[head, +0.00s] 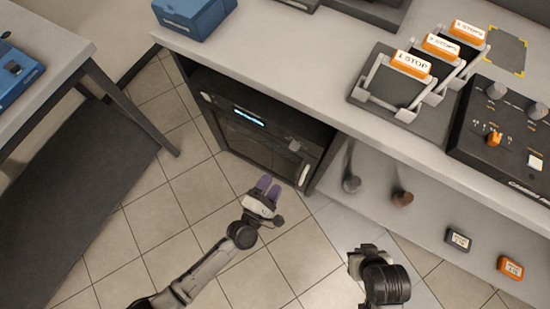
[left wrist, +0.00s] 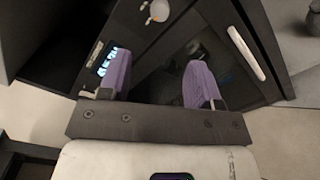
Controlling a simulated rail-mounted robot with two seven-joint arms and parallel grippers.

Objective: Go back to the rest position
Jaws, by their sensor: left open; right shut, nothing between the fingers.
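My left gripper (head: 268,186) is open and empty, in front of the dark oven-like unit (head: 262,140) under the counter. In the left wrist view its two purple fingers (left wrist: 158,80) stand apart with nothing between them, and the unit's door and pale handle (left wrist: 247,52) lie beyond. My right gripper (head: 360,256) is low in the head view, over the floor in front of the lower shelf. Its fingers are hard to make out, and I see nothing held in it.
The counter (head: 300,50) carries a blue box (head: 194,15), a rack with orange STOP tags (head: 411,65) and a control panel (head: 500,130). The lower shelf (head: 420,215) holds several small items. A table (head: 60,35) stands left. Tiled floor around my arms is clear.

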